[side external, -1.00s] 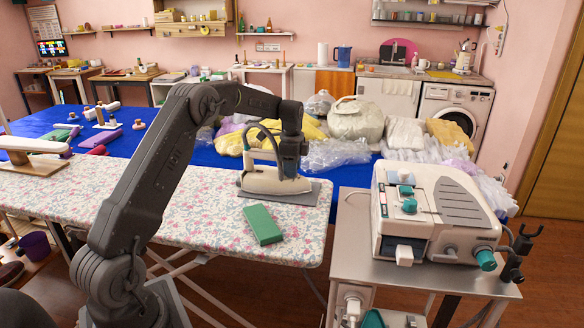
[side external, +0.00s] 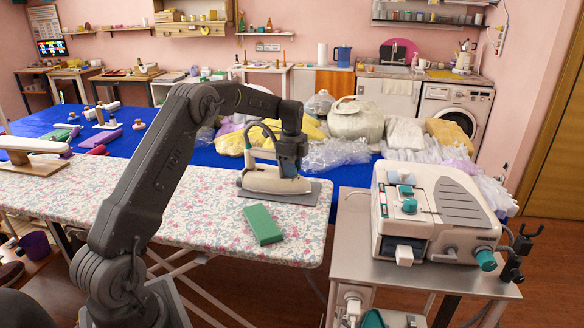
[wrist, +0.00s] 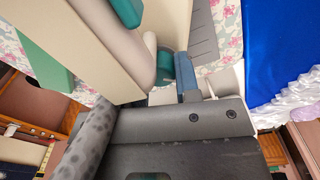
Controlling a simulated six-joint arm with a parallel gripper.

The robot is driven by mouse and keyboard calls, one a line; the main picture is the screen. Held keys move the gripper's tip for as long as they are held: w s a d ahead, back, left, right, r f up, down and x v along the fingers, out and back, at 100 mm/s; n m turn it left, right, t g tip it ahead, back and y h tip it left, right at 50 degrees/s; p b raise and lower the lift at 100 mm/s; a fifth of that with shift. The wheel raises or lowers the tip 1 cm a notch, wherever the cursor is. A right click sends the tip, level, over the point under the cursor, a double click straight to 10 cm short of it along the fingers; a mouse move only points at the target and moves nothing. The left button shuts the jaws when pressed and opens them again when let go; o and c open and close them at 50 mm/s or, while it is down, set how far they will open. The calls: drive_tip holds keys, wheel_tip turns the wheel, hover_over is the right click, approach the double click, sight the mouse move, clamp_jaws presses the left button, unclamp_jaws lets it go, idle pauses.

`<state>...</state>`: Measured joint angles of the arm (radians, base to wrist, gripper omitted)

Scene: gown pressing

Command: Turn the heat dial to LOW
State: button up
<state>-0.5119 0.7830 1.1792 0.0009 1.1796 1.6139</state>
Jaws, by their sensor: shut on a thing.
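The cream iron (side external: 262,184) stands on a grey rest plate (side external: 308,194) on the floral ironing board. My gripper (side external: 290,172) is at the right part of the iron, pointing down. In the wrist view the iron's cream body (wrist: 95,40) fills the upper left. A teal round part (wrist: 165,66), which looks like the heat dial, sits against my blue-grey finger (wrist: 187,72). My gripper is shut on it; the other finger is not clearly seen. No dial marks or LOW label can be read.
A green block (side external: 262,224) lies in front of the iron on the ironing board (side external: 180,215). A cream machine with teal knobs (side external: 430,210) stands on a metal cart (side external: 350,262) at right. Bagged garments (side external: 355,122) lie on the blue table behind.

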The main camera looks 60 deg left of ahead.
drive_tip(key=shift+m, duration=0.3)
drive_tip(key=m, duration=0.2)
drive_tip(key=shift+m, duration=0.4)
drive_tip(key=shift+f, duration=0.1)
drive_tip(key=shift+s+a+f+m, duration=0.1)
drive_tip(key=shift+m, duration=0.85)
drive_tip(key=shift+s+f+m, duration=0.1)
drive_tip(key=shift+m, duration=0.85)
drive_tip(key=o, duration=1)
drive_tip(key=shift+w+r, duration=0.1)
drive_tip(key=shift+r, duration=0.05)
drive_tip(key=shift+r, duration=0.1)
